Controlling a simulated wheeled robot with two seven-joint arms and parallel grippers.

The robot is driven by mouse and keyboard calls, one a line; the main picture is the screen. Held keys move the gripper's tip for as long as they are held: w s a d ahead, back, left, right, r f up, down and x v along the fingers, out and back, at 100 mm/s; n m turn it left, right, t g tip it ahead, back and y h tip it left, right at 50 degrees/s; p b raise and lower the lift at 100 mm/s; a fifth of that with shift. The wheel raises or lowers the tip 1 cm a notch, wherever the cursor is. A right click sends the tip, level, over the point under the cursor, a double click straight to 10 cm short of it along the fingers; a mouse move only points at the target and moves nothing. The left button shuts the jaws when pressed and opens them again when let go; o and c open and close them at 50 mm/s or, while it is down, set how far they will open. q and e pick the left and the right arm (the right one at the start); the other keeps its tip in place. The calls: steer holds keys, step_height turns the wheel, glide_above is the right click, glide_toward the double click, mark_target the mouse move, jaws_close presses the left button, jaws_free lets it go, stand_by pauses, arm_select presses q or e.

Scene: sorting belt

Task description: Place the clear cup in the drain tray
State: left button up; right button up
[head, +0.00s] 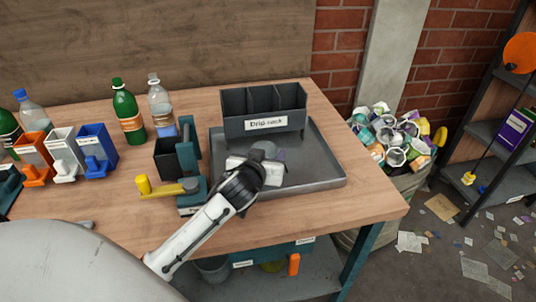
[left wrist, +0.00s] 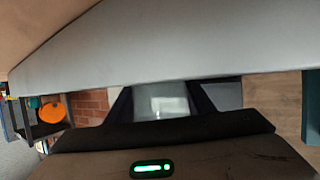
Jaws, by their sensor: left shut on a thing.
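My left gripper (head: 262,166) comes in from the lower left and is over the grey drain tray (head: 322,168), in its left-middle part. It is shut on the clear cup (head: 264,149), which shows as a greyish, see-through shape just beyond the fingers. In the left wrist view a pale, see-through part of the cup (left wrist: 160,101) shows between two dark fingers. The gripper hides much of the cup, and I cannot tell whether it touches the tray floor. My right gripper is not in view.
A dark divided bin labelled "Drip rack" (head: 263,109) stands at the tray's back. Left of the tray are a dark box with a teal device (head: 187,150), bottles (head: 126,112) and coloured bins (head: 97,150). A full waste barrel (head: 396,183) stands right of the table. The tray's right side is clear.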

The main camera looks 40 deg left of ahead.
arm_select(q)
steer(key=shift+f, duration=0.2)
steer(key=o, duration=1.1)
steer(key=shift+r, duration=0.15)
steer(key=shift+r, duration=0.15)
steer(key=v, duration=1.2)
steer(key=shift+d, duration=0.1)
